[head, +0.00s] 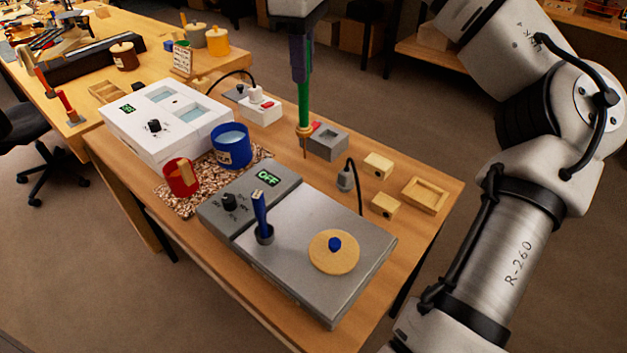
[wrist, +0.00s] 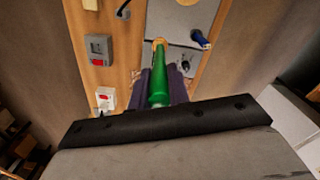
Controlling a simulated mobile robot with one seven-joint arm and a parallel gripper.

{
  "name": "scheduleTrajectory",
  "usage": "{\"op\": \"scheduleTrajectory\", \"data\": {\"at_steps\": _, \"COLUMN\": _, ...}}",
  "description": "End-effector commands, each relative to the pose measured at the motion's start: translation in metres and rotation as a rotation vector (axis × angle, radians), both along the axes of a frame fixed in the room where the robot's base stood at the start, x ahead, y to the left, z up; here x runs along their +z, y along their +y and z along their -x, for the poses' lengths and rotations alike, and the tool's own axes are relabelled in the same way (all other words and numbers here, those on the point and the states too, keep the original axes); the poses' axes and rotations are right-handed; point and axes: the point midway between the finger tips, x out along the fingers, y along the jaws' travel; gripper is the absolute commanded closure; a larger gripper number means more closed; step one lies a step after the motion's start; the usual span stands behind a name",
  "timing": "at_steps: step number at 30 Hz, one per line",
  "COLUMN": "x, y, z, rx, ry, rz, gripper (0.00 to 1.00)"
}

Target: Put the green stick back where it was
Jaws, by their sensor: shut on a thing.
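The green stick (head: 304,98) hangs upright from my gripper (head: 300,75), with a brass-coloured collar and a thin tip at its lower end. The tip is in front of a grey block (head: 328,143) with a square recess; I cannot tell its exact height over the bench. My gripper's dark fingers are shut on the stick's upper part. In the wrist view the green stick (wrist: 160,80) runs away from me between the fingers (wrist: 160,84), its far end over the edge of the grey device. Where the stick stood before is not shown.
A grey device (head: 325,255) with an "OFF" display holds a blue-handled tool (head: 260,215) in a cup and a wooden disc (head: 334,251). A blue pot (head: 231,150), red pot (head: 180,180), white unit (head: 165,120), wooden blocks (head: 378,165) and tray (head: 424,195) share the bench.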

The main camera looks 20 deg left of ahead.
Motion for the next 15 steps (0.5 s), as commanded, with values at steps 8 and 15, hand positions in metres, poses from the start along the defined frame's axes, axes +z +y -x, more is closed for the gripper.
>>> {"op": "scheduleTrajectory", "data": {"at_steps": 8, "x": -0.079, "y": 0.0, "z": 0.001, "rx": 0.002, "ry": 0.005, "rz": -0.003, "gripper": 1.0}}
{"op": "scheduleTrajectory", "data": {"at_steps": 15, "x": -0.126, "y": -0.001, "z": 0.0, "rx": -0.002, "ry": 0.0, "rz": 0.0, "gripper": 1.0}}
